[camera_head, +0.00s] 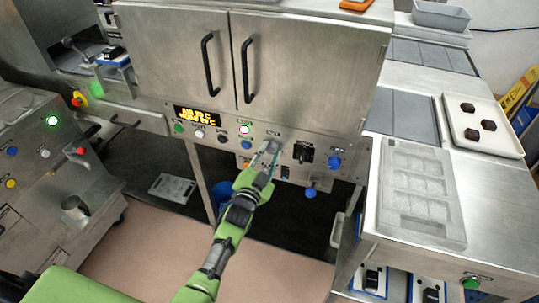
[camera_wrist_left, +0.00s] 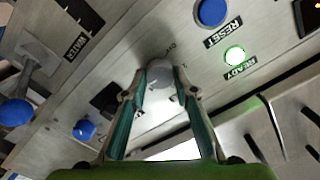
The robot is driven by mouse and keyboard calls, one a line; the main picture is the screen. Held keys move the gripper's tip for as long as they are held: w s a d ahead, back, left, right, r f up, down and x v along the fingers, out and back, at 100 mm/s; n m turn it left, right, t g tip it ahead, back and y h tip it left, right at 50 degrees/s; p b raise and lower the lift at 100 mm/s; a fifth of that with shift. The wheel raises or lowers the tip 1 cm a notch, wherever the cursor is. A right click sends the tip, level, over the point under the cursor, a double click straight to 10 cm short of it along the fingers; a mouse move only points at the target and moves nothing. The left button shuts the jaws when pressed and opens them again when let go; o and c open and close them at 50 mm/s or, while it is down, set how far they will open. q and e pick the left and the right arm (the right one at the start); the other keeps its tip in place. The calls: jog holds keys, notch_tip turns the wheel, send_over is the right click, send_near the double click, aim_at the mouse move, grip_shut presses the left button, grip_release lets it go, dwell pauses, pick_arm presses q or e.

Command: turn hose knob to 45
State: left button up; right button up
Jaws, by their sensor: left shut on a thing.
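The hose knob (camera_wrist_left: 159,74) is a round grey knob on the steel control panel (camera_head: 222,139). In the left wrist view it sits between my left gripper's fingertips (camera_wrist_left: 160,88), which are shut on it from both sides. In the head view my green left arm reaches the panel, and the left gripper (camera_head: 265,157) covers most of the knob. The lettering beside the knob is too small to read, so its setting cannot be told. The display (camera_head: 197,115) shows two orange lines of text. My right gripper is not in view.
Near the knob are a lit green READY light (camera_wrist_left: 235,56), a blue RESET button (camera_wrist_left: 212,12) and a blue-handled valve (camera_head: 310,191). Cabinet doors with black handles (camera_head: 246,70) stand above the panel. A mould tray (camera_head: 420,190) lies on the right-hand table.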

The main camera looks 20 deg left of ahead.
pick_arm(q)
jog(key=m+b, duration=0.1)
jog(key=m, duration=0.3)
jog(key=shift+f+m, duration=0.15)
jog(key=shift+m, duration=0.25)
dwell(0.4)
jog(key=o, duration=1.1)
jog(key=s, duration=1.2)
jog(key=shift+a, duration=0.2)
